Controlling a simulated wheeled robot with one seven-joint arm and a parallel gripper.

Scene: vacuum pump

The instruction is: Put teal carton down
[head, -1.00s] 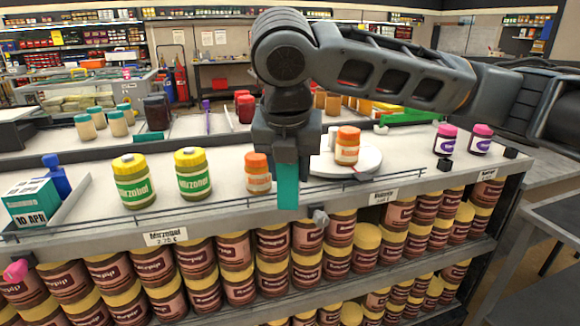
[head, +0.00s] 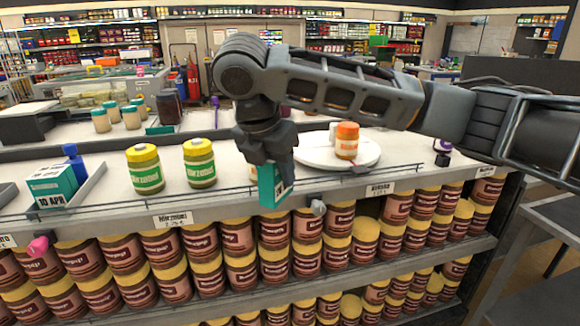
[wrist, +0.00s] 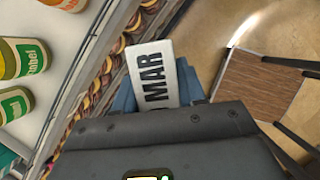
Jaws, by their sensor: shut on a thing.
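The teal carton (head: 271,187) is held in my gripper (head: 268,160) in the head view, just in front of the shelf's top front edge. In the wrist view my gripper (wrist: 160,100) is shut on it, and the carton's white face (wrist: 153,75) shows dark "MAR" lettering. The carton hangs below the jaws, over the shelf's front side. Its upper part is hidden by the jaws. Another teal carton (head: 50,187), with a white "10 APR" label, stands in a grey tray (head: 84,193) at the left of the counter.
Two yellow-lidded green-label jars (head: 145,170) stand left of my gripper. An orange jar (head: 347,141) stands on a round white plate (head: 314,154) to the right. A wire rail (head: 120,206) runs along the front edge. Brown jars (head: 231,238) fill the lower shelves.

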